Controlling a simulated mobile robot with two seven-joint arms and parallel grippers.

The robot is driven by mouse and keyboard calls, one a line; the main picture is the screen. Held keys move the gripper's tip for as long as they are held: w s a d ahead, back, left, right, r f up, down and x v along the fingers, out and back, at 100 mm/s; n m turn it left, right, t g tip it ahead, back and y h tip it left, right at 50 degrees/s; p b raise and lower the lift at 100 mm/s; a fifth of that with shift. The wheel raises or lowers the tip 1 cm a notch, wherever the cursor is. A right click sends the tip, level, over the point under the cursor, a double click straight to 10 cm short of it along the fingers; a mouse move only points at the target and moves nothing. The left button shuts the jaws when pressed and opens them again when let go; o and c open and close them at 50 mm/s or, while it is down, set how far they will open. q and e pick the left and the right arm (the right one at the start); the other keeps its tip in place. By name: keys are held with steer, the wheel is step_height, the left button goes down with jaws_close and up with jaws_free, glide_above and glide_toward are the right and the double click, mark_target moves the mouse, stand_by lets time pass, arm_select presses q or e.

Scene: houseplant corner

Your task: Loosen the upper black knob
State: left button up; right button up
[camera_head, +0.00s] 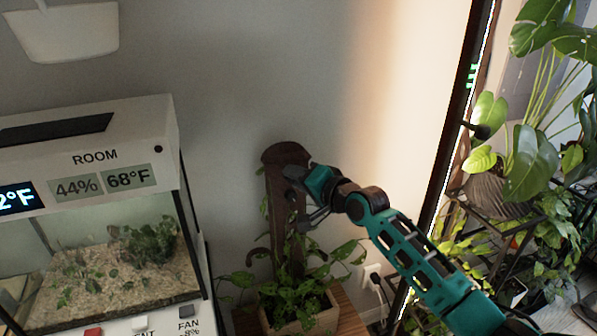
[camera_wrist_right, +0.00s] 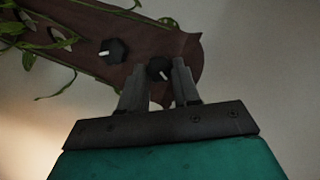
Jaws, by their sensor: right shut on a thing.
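A dark brown wooden post (camera_head: 277,205) with a rounded top stands upright in a planter against the wall. In the right wrist view the post (camera_wrist_right: 150,35) carries two black knobs with white marks. The upper black knob (camera_wrist_right: 158,67), nearer the rounded end, sits between the fingers of my right gripper (camera_wrist_right: 158,84), which is shut on it. The lower black knob (camera_wrist_right: 113,51) is free, to the left of the fingers. In the head view my right gripper (camera_head: 297,177) is at the post's upper part and hides the upper knob. My left gripper is not in view.
A wooden planter box (camera_head: 303,318) with leafy vines stands below the post. A glass terrarium (camera_head: 110,265) with a white hood (camera_head: 120,125) is at left. A dark frame (camera_head: 455,120) and large plants (camera_head: 535,150) are at right. A white lamp (camera_head: 65,30) hangs at upper left.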

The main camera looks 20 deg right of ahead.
steer(key=n+h, duration=0.1)
steer(key=n, duration=0.1)
steer(key=n+h, duration=0.1)
steer(key=n, duration=0.1)
steer(key=shift+a+r+g+h, duration=0.2)
steer(key=shift+g+h, duration=0.1)
steer(key=shift+g, duration=0.1)
stand_by(0.4)
steer(key=o, duration=1.1)
steer(key=shift+c, duration=0.2)
steer(key=shift+s, duration=0.1)
steer(key=v, duration=1.2)
steer(key=shift+s+r, duration=0.2)
steer(key=shift+s, duration=0.15)
steer(key=shift+f, duration=0.1)
